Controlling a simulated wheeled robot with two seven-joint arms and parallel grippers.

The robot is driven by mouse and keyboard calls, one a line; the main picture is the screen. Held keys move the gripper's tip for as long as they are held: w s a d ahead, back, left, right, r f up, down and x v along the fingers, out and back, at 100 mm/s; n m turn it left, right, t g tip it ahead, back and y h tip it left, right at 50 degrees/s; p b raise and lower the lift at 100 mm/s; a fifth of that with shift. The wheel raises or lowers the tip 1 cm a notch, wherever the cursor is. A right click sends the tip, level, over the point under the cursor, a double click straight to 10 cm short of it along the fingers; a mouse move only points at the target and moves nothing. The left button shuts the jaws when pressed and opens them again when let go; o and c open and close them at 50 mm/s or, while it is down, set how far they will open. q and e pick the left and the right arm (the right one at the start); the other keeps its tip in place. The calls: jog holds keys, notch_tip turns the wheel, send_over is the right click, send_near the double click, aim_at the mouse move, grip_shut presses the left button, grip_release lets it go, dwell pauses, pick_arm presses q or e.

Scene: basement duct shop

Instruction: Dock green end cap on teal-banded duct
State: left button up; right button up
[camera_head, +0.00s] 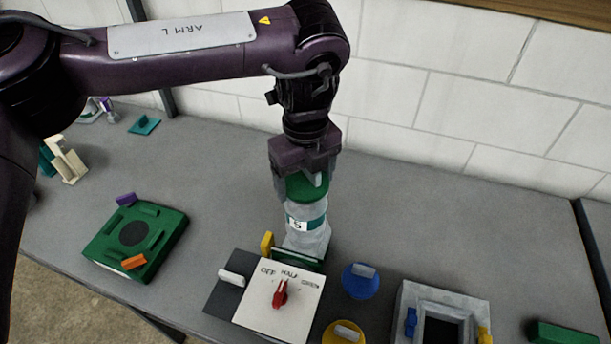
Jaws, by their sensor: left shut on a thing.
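The teal-banded duct (307,241) stands upright on the grey bench, a pale grey piece with a teal band and a white label marked with a number. The green end cap (299,191) is at the top of the duct. My left gripper (309,178) comes down from above and is shut on the cap's grey grip. The cap appears in line with the duct's upper end; I cannot tell whether it is fully seated. The gripper hides part of the cap. My right gripper is not in view.
A panel with a red handle (280,293) stands in front of the duct. A blue cap (361,284) and a yellow cap (343,334) lie to its right, by a grey square duct (409,301). A green square fixture (158,225) lies left. The block wall is behind.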

aim_at(305, 180)
pick_arm(q)
jog(key=shift+f+b, duration=0.3)
jog(key=shift+f, duration=0.25)
jog(key=o, duration=0.7)
jog(key=shift+o, duration=0.2)
jog(key=shift+r, duration=0.1)
notch_tip(305, 180, up, 9)
jog(key=p, duration=0.8)
jog(key=shift+f+p, duration=0.2)
jog(key=shift+p, duration=0.2)
jog(key=shift+r, duration=0.1)
notch_tip(305, 180, up, 2)
